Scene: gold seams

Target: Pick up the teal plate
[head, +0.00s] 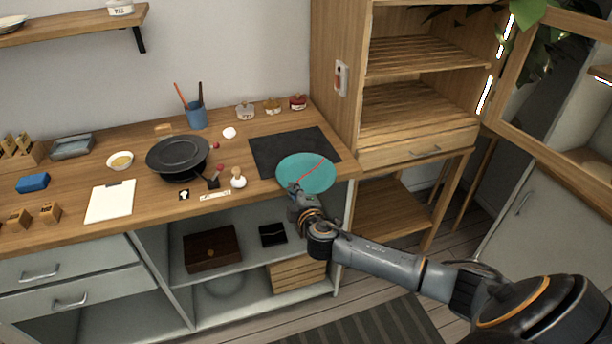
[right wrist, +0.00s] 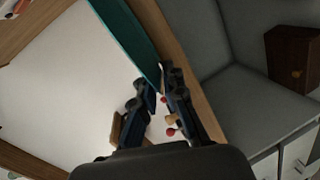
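The teal plate (head: 305,173) has a red-orange seam line across it and shows at the front right of the wooden bench, overlapping the dark mat in the head view. My right gripper (head: 293,189) is at the plate's near left rim. In the right wrist view, the plate (right wrist: 128,38) is seen nearly edge-on, and its rim runs in between the close-set fingers of my right gripper (right wrist: 161,88), which look shut on it. I cannot tell whether the plate touches the mat. My left gripper is not in view.
The dark mat (head: 270,149) lies behind the plate. A wooden cabinet (head: 420,100) rises to the right.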

